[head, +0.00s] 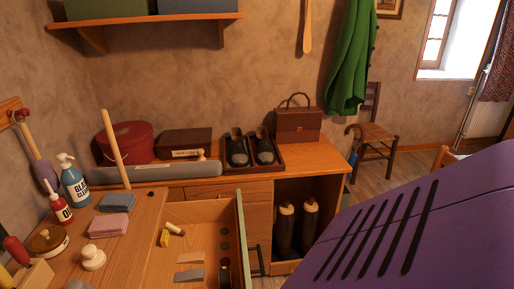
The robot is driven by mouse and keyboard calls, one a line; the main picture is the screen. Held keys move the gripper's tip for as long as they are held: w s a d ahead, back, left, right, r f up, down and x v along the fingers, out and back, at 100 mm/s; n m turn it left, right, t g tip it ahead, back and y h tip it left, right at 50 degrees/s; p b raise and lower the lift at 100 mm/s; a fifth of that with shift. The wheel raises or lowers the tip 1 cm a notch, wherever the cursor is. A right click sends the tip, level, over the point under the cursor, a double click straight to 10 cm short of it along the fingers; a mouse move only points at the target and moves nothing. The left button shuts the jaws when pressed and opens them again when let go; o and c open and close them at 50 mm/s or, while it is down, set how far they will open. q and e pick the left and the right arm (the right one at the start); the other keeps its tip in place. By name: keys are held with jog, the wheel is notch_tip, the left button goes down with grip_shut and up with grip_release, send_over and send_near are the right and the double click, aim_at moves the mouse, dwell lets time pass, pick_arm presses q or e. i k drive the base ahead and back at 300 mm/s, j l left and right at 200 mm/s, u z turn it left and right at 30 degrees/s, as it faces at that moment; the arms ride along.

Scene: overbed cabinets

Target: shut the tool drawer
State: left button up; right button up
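The tool drawer (216,213) stands pulled open from the wooden workbench (135,228) in the head view. Its pale green front panel (243,237) faces right, with a dark bar handle (258,262) on its outer side. Inside lie a small yellow item (174,229), flat sheets (189,274) and several dark round pieces along the front side. The drawer's lower end is cut off by the picture edge. Neither of my grippers shows, and nothing is seen touching the drawer.
A low cabinet with boots (308,225) in its open bay stands behind the drawer. Something purple close to the camera hides the lower right. A chair (373,135) stands farther back.

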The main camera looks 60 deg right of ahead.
aim_at(201, 221)
jog(key=k+l, duration=0.1)
jog(key=l, duration=0.35)
jog(key=k+l, duration=0.1)
jog(key=l, duration=0.35)
jog(key=i+l, duration=0.1)
jog(key=l, duration=0.3)
jog(key=l+z, duration=0.1)
jog(key=l, duration=0.3)
jog(key=i+l, duration=0.15)
jog(key=l, duration=0.25)
